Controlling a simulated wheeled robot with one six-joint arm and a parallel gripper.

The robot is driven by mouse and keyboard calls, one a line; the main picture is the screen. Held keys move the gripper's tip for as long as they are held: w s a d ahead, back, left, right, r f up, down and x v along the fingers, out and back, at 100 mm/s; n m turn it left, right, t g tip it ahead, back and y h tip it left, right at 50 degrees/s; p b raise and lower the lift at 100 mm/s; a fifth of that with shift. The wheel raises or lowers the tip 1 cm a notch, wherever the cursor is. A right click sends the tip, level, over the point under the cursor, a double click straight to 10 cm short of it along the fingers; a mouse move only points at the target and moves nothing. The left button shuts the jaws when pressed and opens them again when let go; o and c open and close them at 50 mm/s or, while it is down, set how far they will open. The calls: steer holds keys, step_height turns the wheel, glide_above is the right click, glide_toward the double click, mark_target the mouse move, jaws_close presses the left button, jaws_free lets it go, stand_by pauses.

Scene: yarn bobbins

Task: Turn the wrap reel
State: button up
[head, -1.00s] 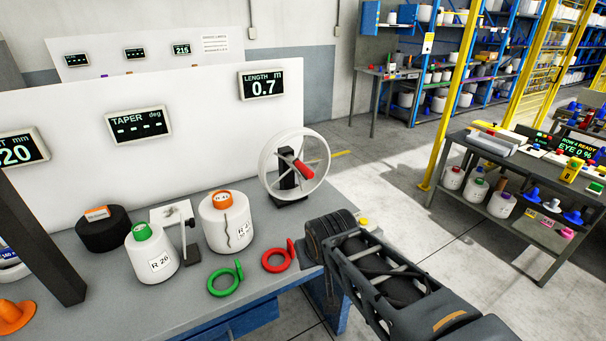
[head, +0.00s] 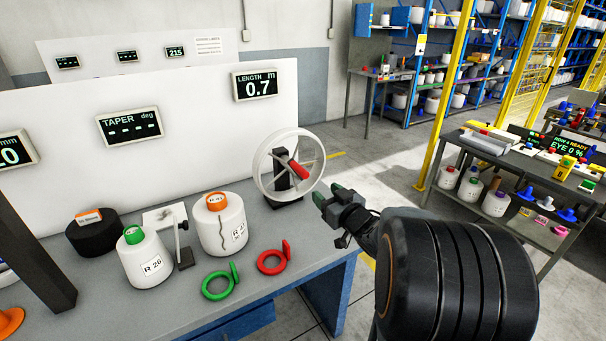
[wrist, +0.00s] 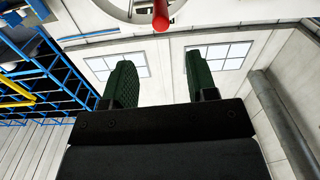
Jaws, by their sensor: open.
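The wrap reel (head: 256,166) is a white wheel on a dark stand at the back right of the bench, with a red handle (head: 299,170) sticking out from it. A display above it reads LENGTH 0.7 m. My gripper (head: 327,196) is open and empty, just right of the reel and apart from it. In the wrist view the two green fingertips of my gripper (wrist: 158,82) are spread. The red handle (wrist: 163,14) shows beyond them at the top edge, with part of the reel's rim (wrist: 117,10) behind it.
Bobbins R 26 (head: 146,262) and R 41 (head: 219,228) stand on the bench left of the reel. A green ring (head: 218,293) and a red ring (head: 272,269) lie in front. A white board (head: 60,130) stands behind.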

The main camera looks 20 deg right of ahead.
mark_target(307, 176)
steer(key=w, duration=0.4)
steer(key=w+a+p, duration=0.1)
steer(key=w, duration=0.3)
steer(key=w+p, duration=0.1)
steer(key=w, duration=0.3)
steer(key=shift+w+a, duration=0.15)
steer(key=shift+a, duration=0.15)
jaws_close()
